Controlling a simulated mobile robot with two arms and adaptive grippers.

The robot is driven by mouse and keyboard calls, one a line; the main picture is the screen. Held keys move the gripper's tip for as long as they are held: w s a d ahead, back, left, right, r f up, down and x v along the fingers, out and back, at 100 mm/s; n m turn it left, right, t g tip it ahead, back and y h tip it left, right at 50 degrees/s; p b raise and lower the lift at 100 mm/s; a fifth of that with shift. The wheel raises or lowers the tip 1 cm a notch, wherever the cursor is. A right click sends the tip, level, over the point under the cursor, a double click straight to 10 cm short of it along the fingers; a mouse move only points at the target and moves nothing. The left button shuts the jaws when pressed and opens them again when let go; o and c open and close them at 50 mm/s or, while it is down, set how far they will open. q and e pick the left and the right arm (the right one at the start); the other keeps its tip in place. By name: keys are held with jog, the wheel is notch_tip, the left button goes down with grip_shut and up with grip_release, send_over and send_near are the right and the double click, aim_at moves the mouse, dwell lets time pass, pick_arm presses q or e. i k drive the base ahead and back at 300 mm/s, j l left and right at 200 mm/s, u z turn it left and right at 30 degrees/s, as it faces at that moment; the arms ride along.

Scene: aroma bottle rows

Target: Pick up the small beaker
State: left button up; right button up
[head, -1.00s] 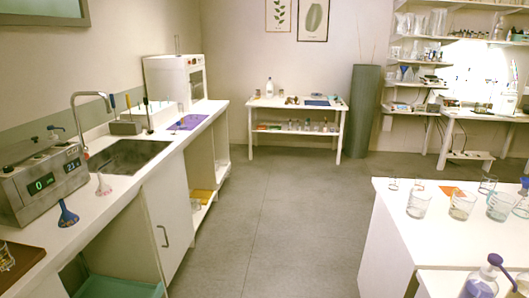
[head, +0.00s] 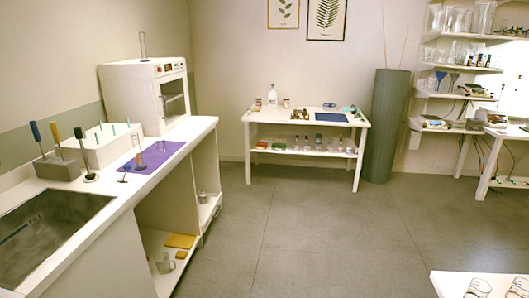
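Several glass vessels show, and I cannot tell which is the small beaker. A clear glass beaker (head: 165,263) stands on the low shelf under the left counter, beside yellow items. Another small glass vessel (head: 203,197) stands farther back on that shelf. At the bottom right corner, a glass beaker (head: 479,289) is partly cut off by the frame edge on a white table. Neither of my grippers is in view.
The left counter (head: 200,130) holds a sink (head: 45,235), tool holders, a purple mat (head: 155,158) and a white oven (head: 150,92). A white two-level table (head: 360,122) stands at the back, beside a tall grey-green cylinder (head: 386,125). The middle floor (head: 320,235) is clear.

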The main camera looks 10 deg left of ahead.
aim_at(160, 143)
jog(key=i+u, duration=0.1)
jog(key=i, duration=0.6)
jog(key=i+l+u, duration=0.1)
jog(key=i, duration=0.6)
jog(key=i+l+u, duration=0.1)
jog(key=i, duration=0.55)
jog(key=l, duration=0.1)
